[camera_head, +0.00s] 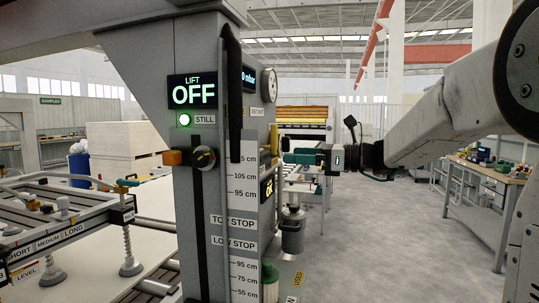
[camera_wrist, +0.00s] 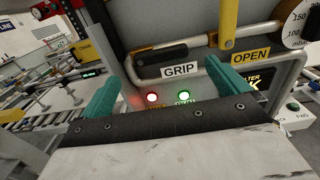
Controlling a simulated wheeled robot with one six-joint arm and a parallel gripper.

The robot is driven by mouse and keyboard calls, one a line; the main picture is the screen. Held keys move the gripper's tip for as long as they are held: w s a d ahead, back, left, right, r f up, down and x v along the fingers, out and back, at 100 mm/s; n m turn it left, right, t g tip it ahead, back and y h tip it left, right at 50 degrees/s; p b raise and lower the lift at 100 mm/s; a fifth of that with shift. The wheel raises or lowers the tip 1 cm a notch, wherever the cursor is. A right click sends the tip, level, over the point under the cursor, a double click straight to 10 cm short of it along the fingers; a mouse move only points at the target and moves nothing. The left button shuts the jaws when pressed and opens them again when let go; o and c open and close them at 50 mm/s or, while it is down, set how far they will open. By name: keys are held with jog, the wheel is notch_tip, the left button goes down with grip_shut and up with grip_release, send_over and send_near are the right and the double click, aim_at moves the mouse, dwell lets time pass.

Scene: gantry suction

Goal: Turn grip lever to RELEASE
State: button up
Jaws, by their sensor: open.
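In the wrist view a lever (camera_wrist: 178,45) with a pale bar lies nearly level just above a GRIP label (camera_wrist: 180,70). It is probably the grip lever. I cannot read a RELEASE mark. My gripper's two teal fingers are spread apart, one on each side of the GRIP label, with nothing between them (camera_wrist: 168,72). I cannot tell whether either finger touches the panel. In the head view the teal fingers (camera_head: 303,158) show beyond the column, and the lever is hidden there.
A red lamp (camera_wrist: 152,97) and a green lamp (camera_wrist: 184,96) glow below the GRIP label. A yellow handle (camera_wrist: 228,24) stands by an OPEN label (camera_wrist: 250,56). The column's display (camera_head: 193,95) reads LIFT OFF. A workbench (camera_head: 490,170) stands at right, with clear floor before it.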

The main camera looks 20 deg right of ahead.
aim_at(267, 153)
jog(key=x, duration=0.7)
jog(key=shift+w+a, duration=0.1)
jog(key=shift+a, duration=0.1)
jog(key=c, duration=1.1)
jog(key=shift+c, duration=0.2)
